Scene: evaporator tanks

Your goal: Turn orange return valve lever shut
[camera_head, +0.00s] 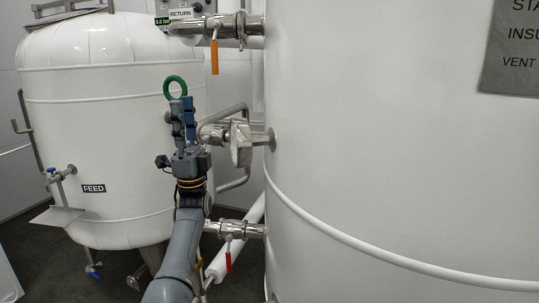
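The orange return valve lever (214,57) hangs straight down from a steel valve (213,25) on the upper horizontal pipe, crosswise to that pipe. A RETURN label (180,13) sits just above it. My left gripper (181,103) points up, below and left of the lever and apart from it in the picture. Its blue-grey fingers are close together. A green ring (168,82) stands upright at its fingertips and looks held there, its lowest part hidden by the fingers. My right gripper is not in view.
A large white tank (400,180) fills the right side. A smaller white tank (110,70) with a FEED label (94,188) stands left. A steel fitting (240,143) juts out beside my gripper. A red lever (228,257) hangs on the lower pipe.

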